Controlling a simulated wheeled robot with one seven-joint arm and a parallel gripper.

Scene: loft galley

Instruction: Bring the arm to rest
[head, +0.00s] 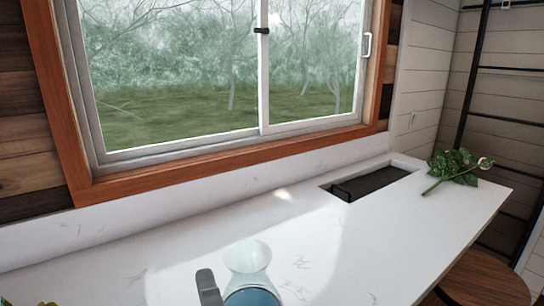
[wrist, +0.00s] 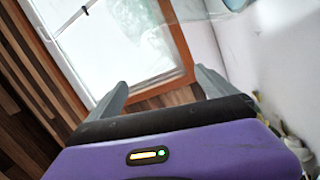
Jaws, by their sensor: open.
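My gripper (wrist: 163,85) shows in the wrist view, with two grey fingers standing apart and a purple body below them. It is open, and nothing is held between the fingers. Past the fingers I see the wood-framed window (wrist: 115,45) and wooden planks, tilted in the picture. I do not make out my gripper in the head view, so its height over the counter (head: 330,240) cannot be told from there.
A clear glass vessel (head: 247,257) with a blue lower part stands at the counter's near edge, a grey handle-like piece beside it. A dark recess (head: 372,183) and a leafy stem (head: 455,168) are at the right. A round wooden stool (head: 485,280) stands below. The counter's middle is clear.

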